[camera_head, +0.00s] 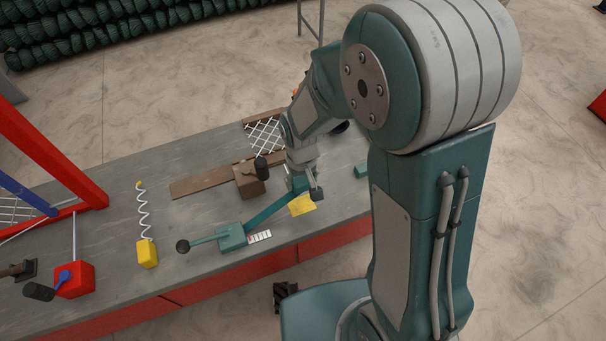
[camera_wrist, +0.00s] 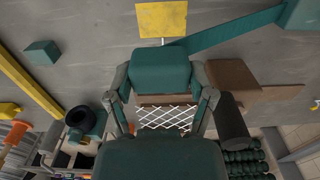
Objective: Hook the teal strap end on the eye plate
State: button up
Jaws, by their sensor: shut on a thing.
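The teal strap (camera_head: 268,210) runs taut from a teal ratchet box (camera_head: 231,238) on the bench up to my gripper (camera_head: 303,182). In the wrist view, my gripper (camera_wrist: 161,82) is shut on the teal block-like strap end (camera_wrist: 160,68), with a finger on each side. The strap (camera_wrist: 228,34) leads away to the upper right. A flat yellow plate (camera_head: 302,205) lies just in front of the gripper; in the wrist view the yellow plate (camera_wrist: 162,19) has a thin pale pin towards the strap end. I cannot tell whether it is the eye plate.
A brown block (camera_head: 249,183) with a black handle stands left of the gripper, near white mesh (camera_head: 265,135). A small teal block (camera_head: 361,171) lies right. A yellow block (camera_head: 147,254) with a coil and a red block (camera_head: 75,281) stand farther left.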

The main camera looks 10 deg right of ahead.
jog(key=shift+s+a+f, duration=0.1)
jog(key=shift+s+a, duration=0.05)
jog(key=shift+a, duration=0.35)
jog(key=shift+d+f, duration=0.25)
jog(key=shift+f, duration=0.1)
send_over(301, 204)
notch_tip(301, 204, down, 4)
jog(key=shift+s+f, duration=0.1)
jog(key=shift+a+f, duration=0.15)
jog(key=shift+f, duration=0.85)
jog(key=shift+d, duration=0.2)
jog(key=shift+a, duration=0.1)
jog(key=shift+f, duration=0.95)
